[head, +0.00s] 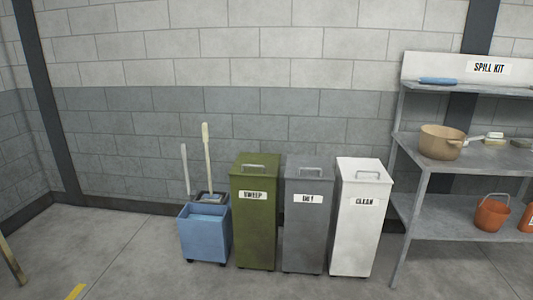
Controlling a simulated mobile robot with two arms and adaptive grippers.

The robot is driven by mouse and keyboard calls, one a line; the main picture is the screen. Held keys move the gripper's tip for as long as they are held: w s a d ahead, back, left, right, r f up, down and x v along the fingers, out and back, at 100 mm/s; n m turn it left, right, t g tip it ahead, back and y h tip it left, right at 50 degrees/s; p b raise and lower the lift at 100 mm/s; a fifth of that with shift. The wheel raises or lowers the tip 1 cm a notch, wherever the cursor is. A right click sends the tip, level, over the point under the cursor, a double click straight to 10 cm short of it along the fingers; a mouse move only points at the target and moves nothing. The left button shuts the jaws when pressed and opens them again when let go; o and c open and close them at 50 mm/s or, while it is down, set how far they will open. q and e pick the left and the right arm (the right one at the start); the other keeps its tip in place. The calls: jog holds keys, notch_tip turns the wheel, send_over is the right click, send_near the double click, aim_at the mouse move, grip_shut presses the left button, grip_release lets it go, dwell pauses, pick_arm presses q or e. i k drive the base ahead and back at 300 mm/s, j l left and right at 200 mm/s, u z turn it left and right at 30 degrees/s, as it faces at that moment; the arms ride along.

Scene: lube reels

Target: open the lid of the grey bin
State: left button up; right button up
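The grey bin (306,235) stands on the floor in the middle of a row of three tall bins in the head view. Its front label appears to read "OILY". Its grey lid (309,173) is shut flat on top and carries a raised bar handle (312,167). Neither of my grippers shows in the view.
A green bin (255,230) labelled "SWEEP" and a white bin (355,235) labelled "CLEAN" flank it closely. A blue mop bucket (204,238) stands left. A metal shelf (425,165) with a pan (440,143) and orange bucket (491,214) stands right. Floor in front is clear.

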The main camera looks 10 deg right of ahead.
aim_at(298, 167)
jog(key=i+l+z, duration=0.15)
jog(key=i+z, duration=0.2)
jog(key=i, duration=0.4)
jog(key=i+j+z, duration=0.1)
jog(key=i+z, duration=0.25)
jog(key=i, duration=0.35)
